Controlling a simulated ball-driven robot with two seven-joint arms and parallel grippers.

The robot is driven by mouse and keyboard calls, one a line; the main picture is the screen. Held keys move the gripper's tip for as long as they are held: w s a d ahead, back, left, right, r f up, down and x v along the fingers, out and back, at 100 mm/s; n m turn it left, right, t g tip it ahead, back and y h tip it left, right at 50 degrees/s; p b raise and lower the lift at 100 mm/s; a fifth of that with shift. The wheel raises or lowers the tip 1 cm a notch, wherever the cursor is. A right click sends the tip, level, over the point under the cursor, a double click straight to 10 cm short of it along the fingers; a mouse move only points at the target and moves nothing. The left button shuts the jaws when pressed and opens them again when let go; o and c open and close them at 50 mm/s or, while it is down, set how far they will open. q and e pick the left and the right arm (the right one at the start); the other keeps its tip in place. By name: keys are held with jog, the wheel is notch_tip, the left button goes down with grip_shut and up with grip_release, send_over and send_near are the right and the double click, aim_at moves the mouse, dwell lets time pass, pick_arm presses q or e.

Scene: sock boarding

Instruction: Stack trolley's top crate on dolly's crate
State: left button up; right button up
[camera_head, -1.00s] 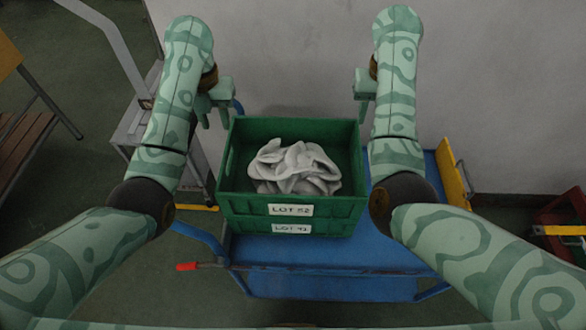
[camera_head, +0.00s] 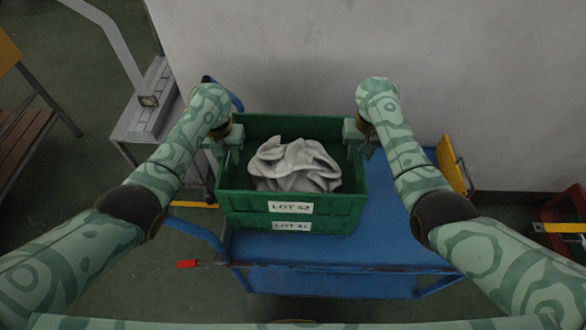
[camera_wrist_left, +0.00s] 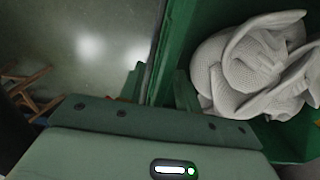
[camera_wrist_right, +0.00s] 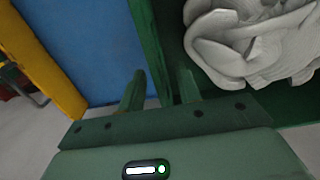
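A blue trolley (camera_head: 330,252) carries two stacked green crates. The top crate (camera_head: 232,203), labelled LOT 52, holds crumpled pale grey socks (camera_head: 296,166). The lower crate (camera_head: 258,224), with a second LOT label, is mostly hidden under it. My left gripper (camera_head: 232,150) is at the top crate's left wall, with fingers on either side of it in the left wrist view (camera_wrist_left: 160,88). My right gripper (camera_head: 358,146) straddles the right wall likewise, as the right wrist view (camera_wrist_right: 162,90) shows. Both look open, with some space between fingers and wall. I see no dolly clearly.
A grey wall (camera_head: 320,60) stands close behind the trolley. A grey metal stand (camera_head: 150,120) and a wooden bench (camera_head: 25,130) are at the left. A red object (camera_head: 565,215) with a yellow bar is at the right edge. The trolley's right deck is bare.

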pick_arm(q)
jog(key=shift+f, duration=0.75)
pick_arm(e)
jog(key=shift+f, duration=0.75)
pick_arm(q)
grip_shut()
pick_arm(e)
grip_shut()
pick_arm(q)
jog(key=shift+w+r, duration=0.1)
pick_arm(e)
jog(key=shift+w+r, duration=0.1)
